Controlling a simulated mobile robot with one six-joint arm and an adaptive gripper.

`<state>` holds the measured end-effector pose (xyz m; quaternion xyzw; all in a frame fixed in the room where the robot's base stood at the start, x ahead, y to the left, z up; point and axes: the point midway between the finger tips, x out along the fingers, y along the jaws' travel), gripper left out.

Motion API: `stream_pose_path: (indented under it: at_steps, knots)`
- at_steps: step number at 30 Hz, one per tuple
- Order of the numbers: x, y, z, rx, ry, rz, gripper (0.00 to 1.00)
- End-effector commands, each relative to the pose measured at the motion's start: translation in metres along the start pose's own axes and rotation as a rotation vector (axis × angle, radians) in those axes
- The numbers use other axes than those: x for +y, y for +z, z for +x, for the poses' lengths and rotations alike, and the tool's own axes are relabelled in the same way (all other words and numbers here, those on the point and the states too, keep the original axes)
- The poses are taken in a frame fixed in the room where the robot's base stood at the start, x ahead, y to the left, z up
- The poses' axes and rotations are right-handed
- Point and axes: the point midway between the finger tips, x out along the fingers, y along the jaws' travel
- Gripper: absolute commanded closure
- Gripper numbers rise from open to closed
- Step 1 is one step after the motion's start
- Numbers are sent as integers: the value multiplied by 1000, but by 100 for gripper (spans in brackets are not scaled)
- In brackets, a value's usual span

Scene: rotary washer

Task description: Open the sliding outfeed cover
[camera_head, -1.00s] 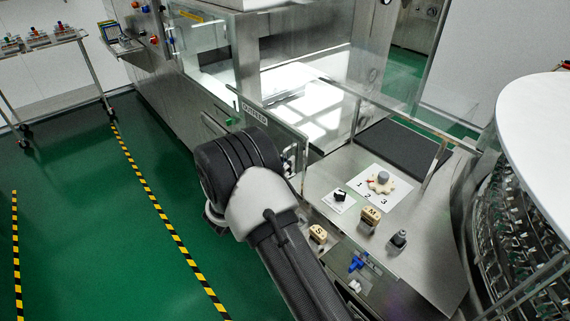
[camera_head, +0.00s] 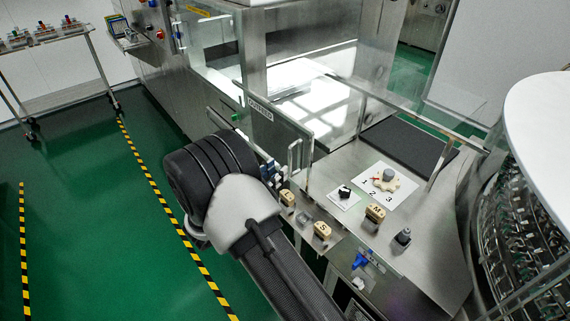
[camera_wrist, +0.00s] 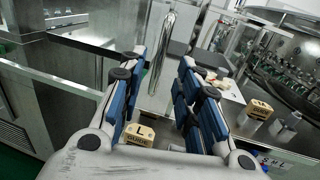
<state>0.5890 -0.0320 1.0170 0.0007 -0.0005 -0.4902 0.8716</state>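The outfeed cover (camera_head: 280,122) is a clear upright panel with a dark-lettered "OUTFEED" label at its upper left, on the front of the machine. A vertical steel bar handle (camera_head: 299,157) stands at its right end. In the wrist view the bright curved handle (camera_wrist: 160,48) rises ahead of my gripper, between the lines of the fingers. My gripper (camera_wrist: 150,88) is open, with blue pads on both sides and nothing between them. In the head view my gripper (camera_head: 271,172) is just left of the handle, partly hidden by my wrist; contact cannot be told.
Beige guide blocks, including "L" (camera_wrist: 139,134), "S" (camera_head: 322,229) and "M" (camera_head: 375,212), stand along the deck. A numbered white plate (camera_head: 383,184) with a knob lies behind them. A round bottle carousel (camera_head: 520,220) is at the right. Green floor is free at the left.

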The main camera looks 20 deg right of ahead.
Motion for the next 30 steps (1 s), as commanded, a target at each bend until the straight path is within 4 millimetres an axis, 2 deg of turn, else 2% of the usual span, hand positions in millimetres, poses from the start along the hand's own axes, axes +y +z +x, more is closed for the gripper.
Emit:
stream_pose_path:
  at_steps: [3,9,26,30]
  knots:
    - [1,0,-23,1,3,0,69]
    - [0,0,-44,0,1,0,69]
    - [-1,0,-46,1,-3,2,69]
    - [-16,17,-38,36,-62,54,69]
